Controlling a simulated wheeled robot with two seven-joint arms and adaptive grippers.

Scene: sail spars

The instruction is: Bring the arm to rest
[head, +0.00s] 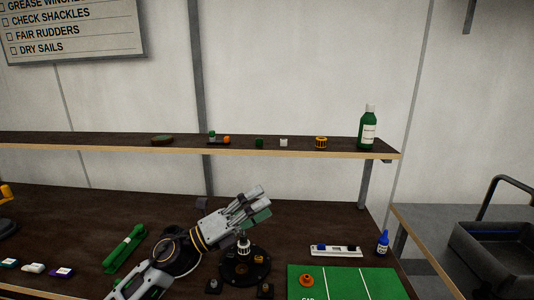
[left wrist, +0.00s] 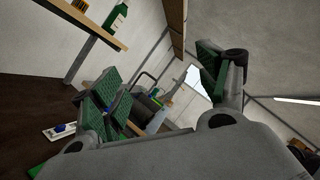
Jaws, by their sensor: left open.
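My left arm comes in from the lower left in the head view. Its gripper (head: 256,204) is above the dark bench, pointing up and to the right, with nothing seen between its fingers. In the left wrist view the two green-padded fingers of the left gripper (left wrist: 165,85) stand wide apart and empty. A round black stand (head: 245,267) with a light-topped post is just below the gripper in the head view; I cannot tell whether they touch. My right gripper is not in view.
A shelf (head: 300,149) with small items and a green bottle (head: 368,130) runs behind. A green mat (head: 345,284), a white level-like bar (head: 336,251) and a blue bottle (head: 383,242) are right.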

